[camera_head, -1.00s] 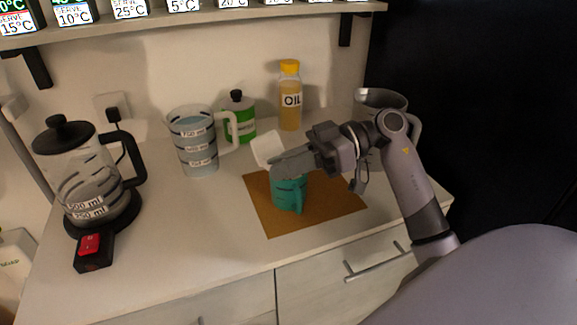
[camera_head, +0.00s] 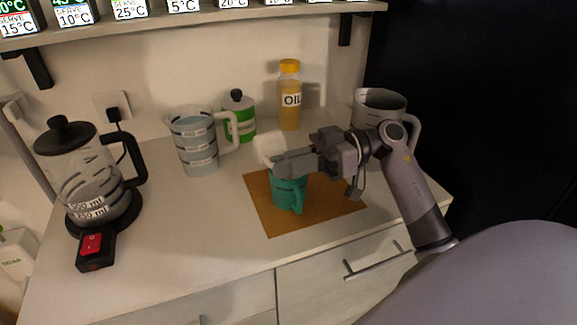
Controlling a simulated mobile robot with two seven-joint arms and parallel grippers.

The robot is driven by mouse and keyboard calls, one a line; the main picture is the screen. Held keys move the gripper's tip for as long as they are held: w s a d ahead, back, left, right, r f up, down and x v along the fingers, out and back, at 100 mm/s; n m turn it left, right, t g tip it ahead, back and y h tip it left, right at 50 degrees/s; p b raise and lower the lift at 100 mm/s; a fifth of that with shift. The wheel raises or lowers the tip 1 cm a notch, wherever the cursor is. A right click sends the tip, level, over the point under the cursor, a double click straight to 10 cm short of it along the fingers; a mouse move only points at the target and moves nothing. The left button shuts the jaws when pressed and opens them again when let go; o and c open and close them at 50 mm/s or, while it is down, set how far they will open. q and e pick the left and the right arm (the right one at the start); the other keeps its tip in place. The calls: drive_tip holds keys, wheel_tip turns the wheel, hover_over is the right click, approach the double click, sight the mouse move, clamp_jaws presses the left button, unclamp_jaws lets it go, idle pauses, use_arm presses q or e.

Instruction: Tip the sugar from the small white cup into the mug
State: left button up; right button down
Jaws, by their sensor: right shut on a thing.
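The small white cup (camera_head: 268,147) is in the fingers of my right gripper (camera_head: 279,163), which is shut on it. The cup is just above the back left of the mug's rim and looks nearly upright or only slightly tilted. The teal mug (camera_head: 289,192) stands upright on a brown mat (camera_head: 332,202). My gripper hides most of the mug's opening and the lower part of the cup. I cannot see any sugar. My left gripper is not in view.
A measuring jug (camera_head: 197,150), a green canister (camera_head: 241,122) and an oil bottle (camera_head: 290,97) stand behind. A kettle (camera_head: 85,180) is at left. A grey-white vessel (camera_head: 381,99) stands behind my right arm.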

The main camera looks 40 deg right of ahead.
drive_tip(key=shift+d+r+t+y+p, duration=0.1)
drive_tip(key=shift+d+t+y+p, duration=0.1)
drive_tip(key=shift+y, duration=0.35)
drive_tip(key=shift+d+t+y+p, duration=0.1)
drive_tip(key=shift+t+y, duration=0.1)
drive_tip(key=shift+y, duration=0.35)
idle(0.4)
drive_tip(key=shift+s+d+r+y+p, duration=0.1)
drive_tip(key=shift+d+r+y+p, duration=0.05)
drive_tip(key=shift+r+y+p, duration=0.55)
idle(0.6)
drive_tip(key=shift+s+d+t+y, duration=0.15)
drive_tip(key=shift+t+y, duration=0.25)
drive_tip(key=shift+y, duration=0.4)
idle(0.6)
drive_tip(key=shift+d+r+y, duration=0.1)
drive_tip(key=shift+r+y, duration=0.15)
drive_tip(key=shift+y, duration=0.05)
drive_tip(key=shift+f, duration=0.1)
